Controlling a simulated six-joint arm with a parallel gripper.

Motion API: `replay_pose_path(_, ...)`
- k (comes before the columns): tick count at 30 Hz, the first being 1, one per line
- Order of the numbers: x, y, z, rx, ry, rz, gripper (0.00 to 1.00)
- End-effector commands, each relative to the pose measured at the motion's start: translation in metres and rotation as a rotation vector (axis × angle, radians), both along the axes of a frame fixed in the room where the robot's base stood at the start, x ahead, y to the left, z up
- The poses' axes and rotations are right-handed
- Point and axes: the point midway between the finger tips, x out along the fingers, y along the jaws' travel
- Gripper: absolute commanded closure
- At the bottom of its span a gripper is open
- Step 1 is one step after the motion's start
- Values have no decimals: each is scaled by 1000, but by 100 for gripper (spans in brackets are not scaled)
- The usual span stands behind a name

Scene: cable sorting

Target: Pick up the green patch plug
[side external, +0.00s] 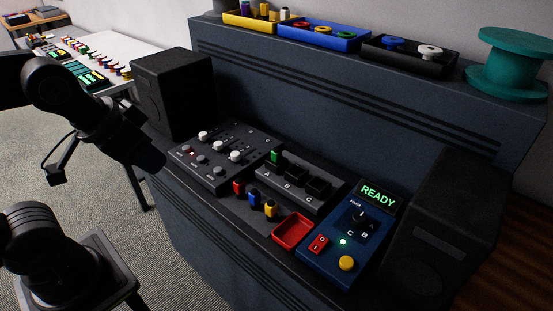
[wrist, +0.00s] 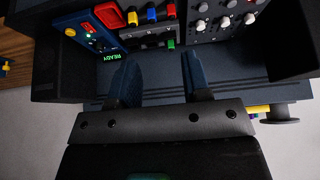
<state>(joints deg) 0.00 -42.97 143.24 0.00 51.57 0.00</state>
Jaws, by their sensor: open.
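The green patch plug (side external: 275,156) stands upright in the slot marked A of the dark socket block (side external: 296,186). In the wrist view the green plug (wrist: 171,44) is small and lies beyond the fingertips, between their directions. My gripper (side external: 155,163) is left of the console in the side view, apart from the plug. Its two blue fingers show spread in the wrist view (wrist: 160,72), with nothing between them.
Red (side external: 238,187), blue (side external: 254,198) and yellow (side external: 270,208) plugs stand before the block. A red tray (side external: 292,232) and blue READY panel (side external: 358,235) are right; a knob mixer (side external: 214,160) is left. Speakers (side external: 172,92) flank the console.

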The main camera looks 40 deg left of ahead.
Motion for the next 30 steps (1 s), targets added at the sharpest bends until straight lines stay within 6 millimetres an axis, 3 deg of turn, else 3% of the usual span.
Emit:
replay_pose_path(5, 0, 0, 0, 0, 0, 0, 40)
replay_pose_path(12, 2, 0, 2, 5, 3, -10, 40)
replay_pose_path(16, 19, 0, 13, 48, 33, -94, 40)
replay_pose_path(20, 57, 0, 32, 137, 91, -286, 40)
replay_pose_path(24, 109, 0, 46, 234, 162, -541, 40)
replay_pose_path(30, 186, 0, 43, 342, 250, -920, 40)
